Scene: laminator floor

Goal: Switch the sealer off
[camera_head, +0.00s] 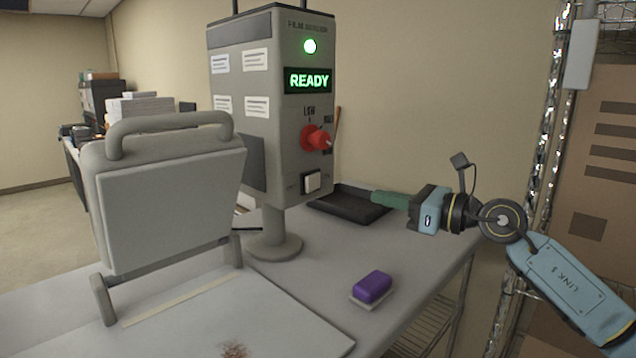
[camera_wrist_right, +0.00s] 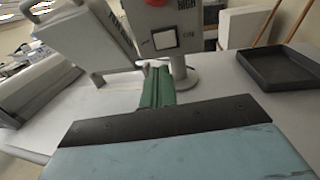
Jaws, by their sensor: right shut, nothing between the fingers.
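The sealer (camera_head: 262,130) is a tall grey box on a round-footed post. Its green lamp (camera_head: 310,46) is lit and its display (camera_head: 308,80) reads READY. A red knob (camera_head: 315,138) sits below the display, and a white rocker switch (camera_head: 311,182) sits lower. In the right wrist view the switch (camera_wrist_right: 165,40) shows ahead of the fingers. My right gripper (camera_head: 376,198) has green fingers, shut and empty, to the right of the switch and apart from it; it also shows in the wrist view (camera_wrist_right: 157,76). My left gripper is in neither view.
A grey press with a raised handled lid (camera_head: 170,200) stands left of the sealer. A purple block (camera_head: 372,287) on a pale pad lies on the table. A black tray (camera_head: 345,207) lies behind the gripper. A wire rack (camera_head: 540,150) stands at right.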

